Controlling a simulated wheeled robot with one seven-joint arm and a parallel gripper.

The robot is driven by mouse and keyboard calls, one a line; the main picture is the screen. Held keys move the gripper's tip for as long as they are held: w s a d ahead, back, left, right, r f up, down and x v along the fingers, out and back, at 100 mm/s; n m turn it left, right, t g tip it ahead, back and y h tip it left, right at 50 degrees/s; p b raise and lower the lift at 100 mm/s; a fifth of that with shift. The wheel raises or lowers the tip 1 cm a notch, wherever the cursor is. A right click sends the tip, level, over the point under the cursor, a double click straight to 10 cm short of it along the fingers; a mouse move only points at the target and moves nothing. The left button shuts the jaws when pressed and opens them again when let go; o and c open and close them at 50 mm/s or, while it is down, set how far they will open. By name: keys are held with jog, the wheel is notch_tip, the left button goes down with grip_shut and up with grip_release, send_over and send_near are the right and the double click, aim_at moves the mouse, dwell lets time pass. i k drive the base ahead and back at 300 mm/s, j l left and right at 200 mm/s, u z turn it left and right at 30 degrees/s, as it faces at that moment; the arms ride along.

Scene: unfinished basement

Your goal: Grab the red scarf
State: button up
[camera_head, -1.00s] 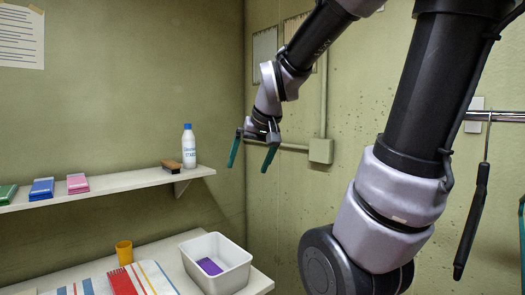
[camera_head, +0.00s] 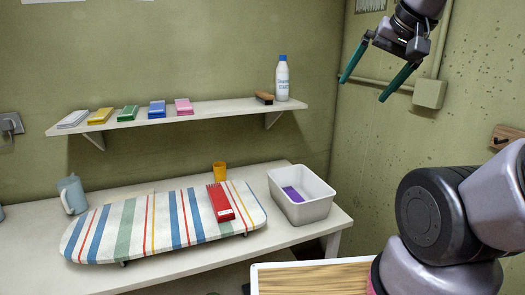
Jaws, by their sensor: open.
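A white bin (camera_head: 316,209) with a purple folded cloth (camera_head: 293,194) stands right of the board. A yellow cup (camera_head: 219,171) and a blue-grey jug (camera_head: 72,195) stand on the table (camera_head: 182,266). A shelf (camera_head: 215,113) above holds several folded cloths, a brush (camera_head: 264,98) and a white bottle (camera_head: 282,79).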

aim_at(224, 212)
jog(key=j+z, duration=0.2)
jog(key=j, duration=0.25)
jog(key=k+j+z, duration=0.2)
jog(key=j, duration=0.2)
jog(key=j+z, duration=0.15)
jog(key=j, duration=0.25)
jog(key=k+j+z, duration=0.2)
jog(key=j, duration=0.15)
jog(key=k+j+z, duration=0.2)
jog(key=j, duration=0.2)
jog(key=k+j+z, duration=0.2)
jog(key=j, duration=0.15)
